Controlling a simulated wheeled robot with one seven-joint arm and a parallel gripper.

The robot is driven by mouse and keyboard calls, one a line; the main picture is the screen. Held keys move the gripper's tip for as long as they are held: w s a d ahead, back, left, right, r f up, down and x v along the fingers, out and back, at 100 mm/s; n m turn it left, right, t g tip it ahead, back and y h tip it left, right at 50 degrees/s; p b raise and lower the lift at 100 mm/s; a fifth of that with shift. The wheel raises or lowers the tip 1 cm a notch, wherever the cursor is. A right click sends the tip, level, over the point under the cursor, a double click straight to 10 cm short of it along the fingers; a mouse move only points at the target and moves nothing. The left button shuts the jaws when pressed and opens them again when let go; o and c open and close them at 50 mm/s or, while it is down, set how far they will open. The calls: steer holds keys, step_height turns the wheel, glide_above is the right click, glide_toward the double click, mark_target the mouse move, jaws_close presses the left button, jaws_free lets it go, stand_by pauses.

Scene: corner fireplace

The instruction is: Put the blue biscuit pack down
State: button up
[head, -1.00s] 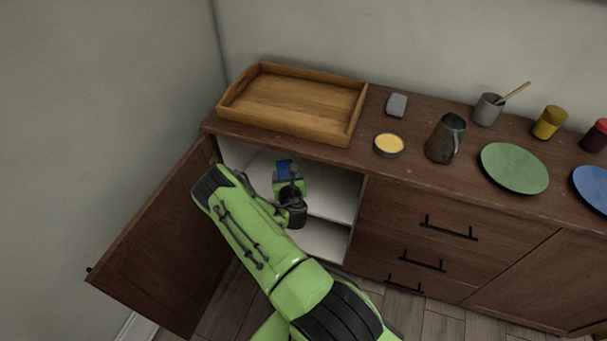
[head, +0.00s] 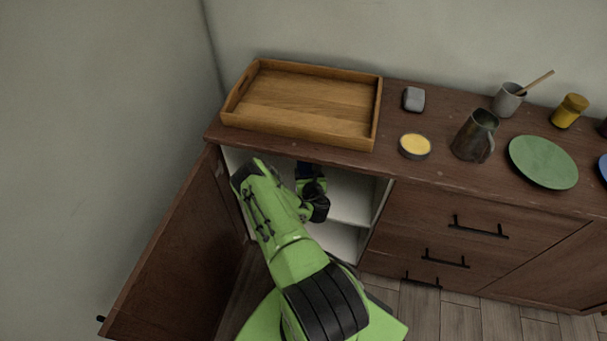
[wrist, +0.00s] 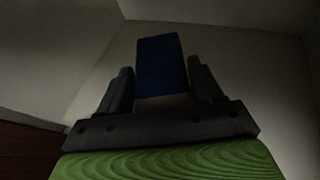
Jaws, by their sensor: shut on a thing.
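The blue biscuit pack (wrist: 162,66) stands between the two fingers of my gripper (wrist: 161,88) in the wrist view. My gripper is shut on it. In the head view my gripper is inside the open cabinet (head: 352,192), under the cabinet top, and only a dark blue bit of the pack (head: 304,170) shows above the wrist. My arm and the cabinet top hide most of the pack. I cannot tell whether the pack touches the shelf.
The cabinet door (head: 175,260) stands open at the left. A wooden tray (head: 300,105) lies on the top above. A yellow-topped tin (head: 415,146), a grey block (head: 413,99), a metal jug (head: 474,137) and a green plate (head: 543,162) stand right of it. White shelf space shows right of my gripper.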

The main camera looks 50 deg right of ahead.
steer(key=f+b, duration=0.3)
steer(key=f, duration=0.6)
steer(key=shift+s+b, duration=0.2)
steer(key=shift+b, duration=0.1)
steer(key=shift+r, duration=0.1)
steer(key=o, duration=1.1)
steer(key=shift+o, duration=0.2)
steer(key=p+v, duration=0.9)
steer(key=v, duration=0.3)
